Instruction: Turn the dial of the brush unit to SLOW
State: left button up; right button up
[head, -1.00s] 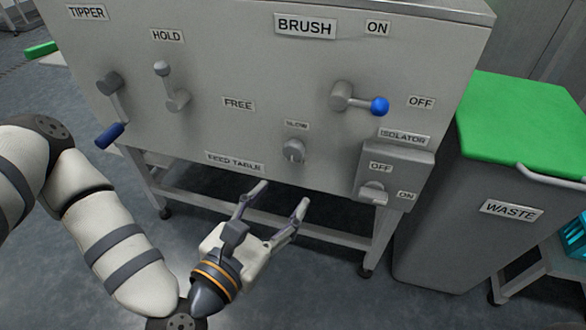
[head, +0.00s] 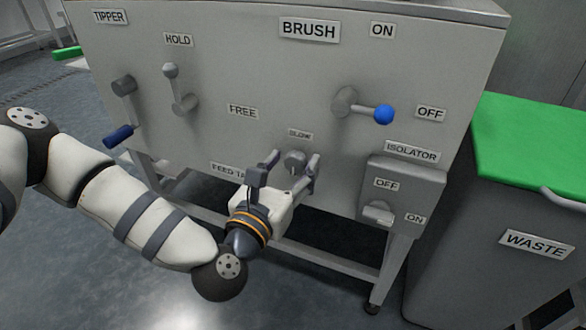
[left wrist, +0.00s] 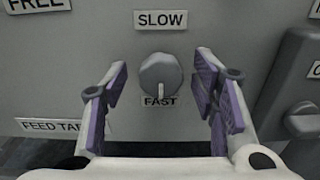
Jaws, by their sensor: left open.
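The grey dial (head: 294,160) sits low on the front panel of the brush unit (head: 235,65). In the left wrist view the dial (left wrist: 160,76) has a SLOW label (left wrist: 160,19) above it and a FAST label (left wrist: 160,100) below it. Its pale pointer mark points down at FAST. My left gripper (head: 291,166) is open in front of the dial. In the left wrist view its two purple-padded fingers (left wrist: 163,100) stand left and right of the dial, with a gap on each side. My right gripper is not in view.
A lever with a blue ball (head: 383,114) sticks out above right of the dial, by the OFF label. The isolator box (head: 405,187) is to the right. A green-lidded waste bin (head: 530,140) stands at far right.

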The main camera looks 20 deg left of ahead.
pick_arm(q)
jog(key=shift+w, duration=0.25)
jog(key=c, duration=1.2)
jog(key=shift+o, duration=0.2)
